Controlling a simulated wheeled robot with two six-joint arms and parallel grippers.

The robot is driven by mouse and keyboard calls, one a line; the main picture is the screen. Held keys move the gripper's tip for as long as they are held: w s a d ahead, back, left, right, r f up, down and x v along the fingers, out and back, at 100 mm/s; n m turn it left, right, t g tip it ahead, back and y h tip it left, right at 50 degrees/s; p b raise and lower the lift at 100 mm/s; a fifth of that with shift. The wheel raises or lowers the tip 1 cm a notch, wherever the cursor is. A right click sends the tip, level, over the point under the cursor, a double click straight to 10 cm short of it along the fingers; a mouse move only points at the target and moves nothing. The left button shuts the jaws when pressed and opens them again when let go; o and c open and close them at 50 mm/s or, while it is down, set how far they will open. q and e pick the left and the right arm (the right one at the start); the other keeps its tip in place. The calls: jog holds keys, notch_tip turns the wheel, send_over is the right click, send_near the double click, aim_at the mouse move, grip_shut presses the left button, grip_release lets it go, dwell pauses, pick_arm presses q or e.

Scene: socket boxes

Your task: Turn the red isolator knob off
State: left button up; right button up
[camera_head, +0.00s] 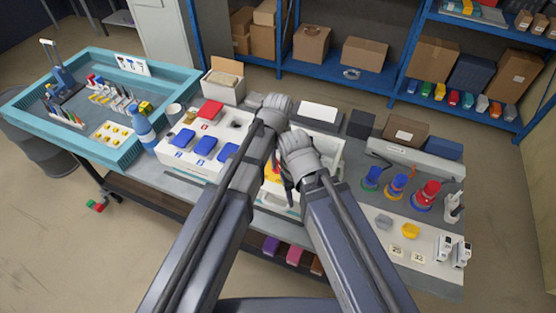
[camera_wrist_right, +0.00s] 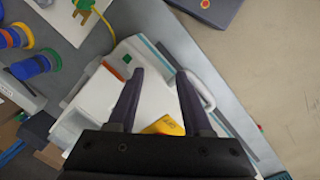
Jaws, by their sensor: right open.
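A yellow part with a little red on it (camera_head: 272,173) shows between my two arms in the head view, on a white box (camera_head: 328,150) at the middle of the bench. It looks like the isolator, but the knob is mostly hidden by my arms. The right wrist view shows a yellow piece (camera_wrist_right: 164,126) on a white panel, low between the fingers; no red knob can be made out there. My right gripper (camera_wrist_right: 160,76) is open and empty, pointing down over this box. My left gripper (camera_head: 273,150) is beside it, above the box; its jaws are too hidden to read.
A white box with blue lids (camera_head: 204,146) and a red lid (camera_head: 210,109) stands to the left. Coloured round plugs (camera_head: 396,186) stand on the right. A teal tray (camera_head: 78,140) is at the far left. A white handle (camera_wrist_right: 204,92) rises near the right fingers.

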aim_at(278, 163)
pick_arm(q)
jog(key=o, duration=0.3)
jog(key=shift+r, duration=0.1)
notch_tip(278, 163, up, 8)
jog(key=p, duration=0.8)
jog(key=shift+f, duration=0.25)
jog(key=s+a+m, duration=0.2)
jog(key=s+a, duration=0.2)
jog(key=a, duration=0.4)
jog(key=s+a+m, duration=0.3)
jog(key=a, duration=0.6)
jog(key=s+d+f+m+b, duration=0.1)
jog(key=s+d+f+b, duration=0.1)
jog(key=d, duration=0.1)
jog(key=s+d+f+m+b, duration=0.1)
jog(key=s+d+f+b, duration=0.1)
jog(key=d, duration=0.2)
jog(key=s+d+f+m+y+b, duration=0.1)
jog(key=s+d+f+b, duration=0.1)
jog(key=d+b, duration=0.1)
jog(key=shift+s+d+f+m, duration=0.15)
jog(key=shift+d+f+m, duration=0.15)
jog(key=shift+d+f, duration=0.15)
